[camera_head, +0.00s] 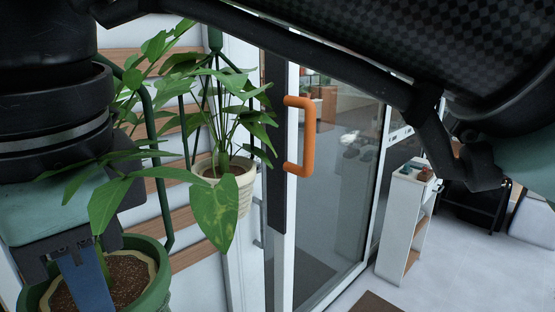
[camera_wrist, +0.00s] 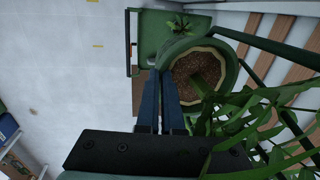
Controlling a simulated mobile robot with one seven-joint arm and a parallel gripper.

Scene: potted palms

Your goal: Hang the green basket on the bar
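The green basket (camera_head: 155,294) is at the lower left of the head view, with a pale-rimmed pot of brown soil and a leafy plant inside. Its round green rim (camera_wrist: 233,58) also shows in the wrist view, with green bars rising from it. My gripper (camera_wrist: 161,78) has its two blue fingers close together, with the tips at the basket's left rim in the wrist view. They appear shut on that rim, but the contact is partly hidden. In the head view one blue finger (camera_head: 84,284) covers part of the pot. I cannot make out the bar clearly.
A white pot (camera_head: 243,190) with a leafy plant hangs beside the door frame. An orange handle (camera_head: 301,137) is on the glass door. A white shelf (camera_head: 402,225) stands right. A green stand (camera_wrist: 190,20) with a small plant is below.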

